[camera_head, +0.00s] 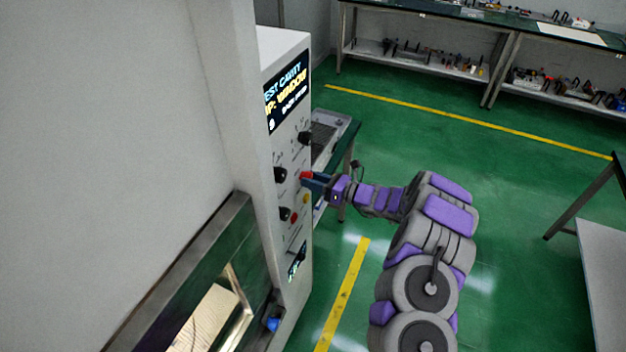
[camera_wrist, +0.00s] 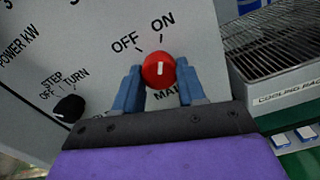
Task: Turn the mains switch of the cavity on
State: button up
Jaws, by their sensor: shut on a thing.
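The mains switch is a round red knob (camera_wrist: 158,70) with a white pointer mark, on the pale cavity panel (camera_wrist: 75,40). Its labels OFF and ON are above it in the wrist view; the mark stands nearly upright, roughly toward ON. The label below the knob is partly hidden by my gripper. My gripper (camera_wrist: 160,86) is shut on the red knob, with one blue finger on each side. In the head view my gripper (camera_head: 312,182) meets the red knob (camera_head: 306,175) at the panel's right edge.
Black knobs (camera_head: 280,175) sit around the red one, with a red button (camera_head: 293,217) below. A lit display (camera_head: 287,91) is above. A cooling rack (camera_wrist: 275,45) stands on a bench right of the cavity. Green floor to the right is open.

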jog(key=o, duration=1.1)
jog(key=shift+w, duration=0.1)
jog(key=shift+d, duration=0.15)
jog(key=v, duration=1.7)
jog(key=shift+d, duration=0.15)
